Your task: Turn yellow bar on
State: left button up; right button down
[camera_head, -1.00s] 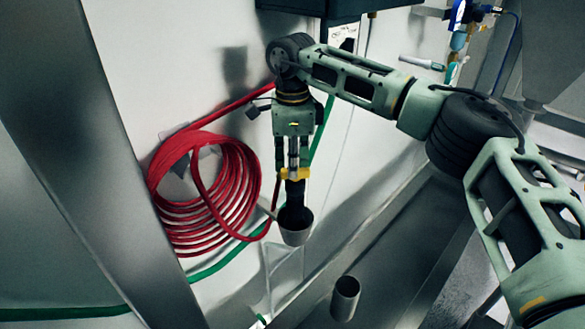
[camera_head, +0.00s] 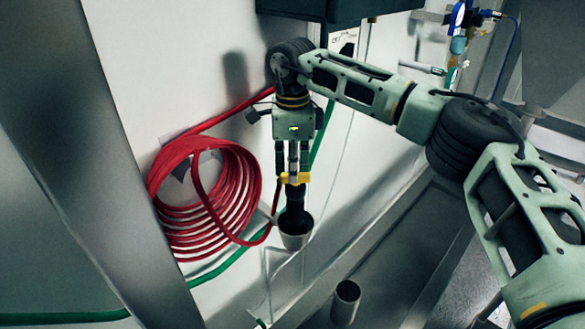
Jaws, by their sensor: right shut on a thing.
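The yellow bar (camera_head: 295,178) sits across a dark vertical outlet in front of the light wall. My right gripper (camera_head: 293,170) points straight down over it. Its fingers are shut on the yellow bar and partly cover it. Below the bar the dark outlet (camera_head: 295,208) leads down into a grey cup-shaped opening (camera_head: 295,233). The exact turn angle of the bar is hard to make out behind the fingers. My left gripper is not in view.
A coiled red hose (camera_head: 207,205) hangs on the wall left of the gripper, with a green hose (camera_head: 225,263) below it. A metal cup (camera_head: 345,300) stands lower right. A dark box (camera_head: 330,8) overhangs at the top. A steel post (camera_head: 75,150) crosses at left.

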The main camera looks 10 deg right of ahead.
jog(key=c, duration=1.7)
grip_release()
jog(key=shift+c, duration=0.2)
jog(key=shift+r, duration=0.1)
notch_tip(320, 180, up, 12)
